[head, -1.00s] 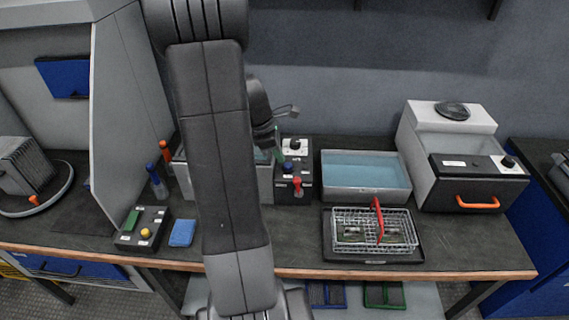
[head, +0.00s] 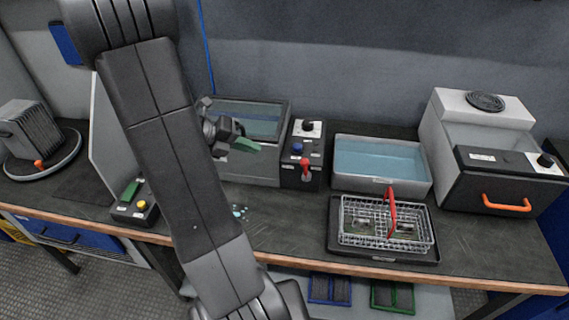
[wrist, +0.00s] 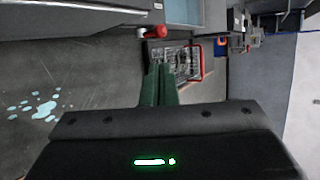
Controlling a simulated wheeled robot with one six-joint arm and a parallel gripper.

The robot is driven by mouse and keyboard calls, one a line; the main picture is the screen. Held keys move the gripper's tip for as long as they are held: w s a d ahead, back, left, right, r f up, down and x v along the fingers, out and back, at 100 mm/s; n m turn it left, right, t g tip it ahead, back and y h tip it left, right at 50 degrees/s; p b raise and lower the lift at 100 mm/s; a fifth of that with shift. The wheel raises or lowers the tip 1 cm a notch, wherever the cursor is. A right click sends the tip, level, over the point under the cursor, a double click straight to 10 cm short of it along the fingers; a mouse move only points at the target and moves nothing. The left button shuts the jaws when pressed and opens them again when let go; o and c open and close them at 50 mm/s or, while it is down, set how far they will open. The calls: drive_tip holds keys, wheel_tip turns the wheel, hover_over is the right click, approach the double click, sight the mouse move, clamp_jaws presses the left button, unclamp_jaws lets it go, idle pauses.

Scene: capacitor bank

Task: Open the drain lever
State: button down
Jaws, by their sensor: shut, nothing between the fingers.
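The drain lever, a red handle (head: 305,165), is on the front of a black control box (head: 289,172) beside a grey tank (head: 262,165). It hangs roughly downward. A red handle end (wrist: 154,31), likely the same lever, shows at the top of the wrist view, ahead of the fingers and a little left of them. My gripper (head: 249,145) has green fingers and is in front of the tank, left of the lever and apart from it. In the wrist view the fingers of my gripper (wrist: 160,68) are together and hold nothing.
A water-filled basin (head: 380,160) is right of the box. A wire basket (head: 378,238) with a red handle is in front of it. Pale wet spots (head: 240,211) mark the bench below my gripper. A grey machine with an orange handle (head: 507,203) is at right.

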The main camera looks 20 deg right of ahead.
drive_tip(key=b, duration=0.1)
approach(306, 162)
drive_tip(key=x, duration=0.6)
drive_tip(key=shift+w+a+f, duration=0.15)
drive_tip(key=shift+w+f, duration=0.2)
drive_tip(key=shift+f, duration=0.1)
drive_tip(key=shift+s+d, duration=0.2)
drive_tip(key=shift+d, duration=0.25)
drive_tip(key=shift+s+d+p, duration=0.15)
drive_tip(key=shift+d+p, duration=0.05)
drive_tip(key=shift+p, duration=0.2)
